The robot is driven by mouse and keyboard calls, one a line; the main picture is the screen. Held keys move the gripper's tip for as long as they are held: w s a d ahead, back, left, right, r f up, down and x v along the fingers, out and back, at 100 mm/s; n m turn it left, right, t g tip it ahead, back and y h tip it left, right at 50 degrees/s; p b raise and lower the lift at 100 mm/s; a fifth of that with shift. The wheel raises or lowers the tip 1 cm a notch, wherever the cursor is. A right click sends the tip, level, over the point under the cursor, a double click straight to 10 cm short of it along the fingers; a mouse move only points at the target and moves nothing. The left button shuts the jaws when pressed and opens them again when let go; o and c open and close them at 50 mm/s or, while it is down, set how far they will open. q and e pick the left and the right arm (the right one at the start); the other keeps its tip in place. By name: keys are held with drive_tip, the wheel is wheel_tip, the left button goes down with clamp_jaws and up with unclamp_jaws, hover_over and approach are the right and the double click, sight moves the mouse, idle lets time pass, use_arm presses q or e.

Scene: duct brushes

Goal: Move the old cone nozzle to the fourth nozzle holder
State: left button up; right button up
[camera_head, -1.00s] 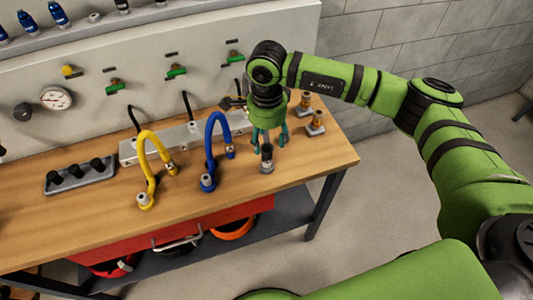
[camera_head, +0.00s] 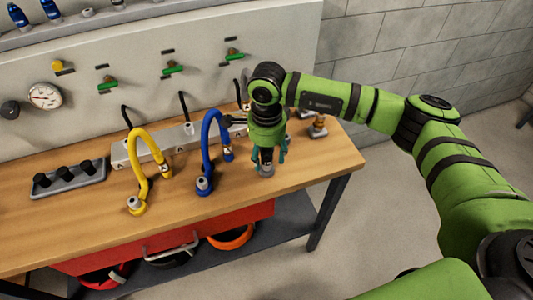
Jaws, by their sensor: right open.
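My right gripper (camera_head: 267,158) points down over the right part of the workbench. Its teal fingers are open and stand around a small upright piece with a dark upper part and a grey base (camera_head: 266,170). The fingers hide much of this piece, and I cannot tell whether it is the old cone nozzle. A brass-coloured nozzle-like piece (camera_head: 319,122) stands on a small grey base at the right end of the bench. Blue nozzle-like pieces (camera_head: 50,8) stand on the upper shelf. I cannot tell which place is the fourth nozzle holder. My left gripper is out of view.
A blue curved hose (camera_head: 207,130) stands just left of my gripper, with a yellow one (camera_head: 136,165) farther left. A grey tray with black knobs (camera_head: 68,178) lies on the wooden bench (camera_head: 225,192). A panel with green-handled valves (camera_head: 172,70) rises behind.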

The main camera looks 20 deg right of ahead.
drive_tip(key=shift+b, duration=0.65)
idle(0.7)
clamp_jaws()
drive_tip(key=shift+r, duration=0.1)
drive_tip(key=shift+w+r+p, duration=0.1)
drive_tip(key=shift+r+p, duration=0.2)
drive_tip(key=shift+r, duration=0.75)
drive_tip(key=shift+r+p, duration=0.9)
drive_tip(key=shift+r, duration=0.95)
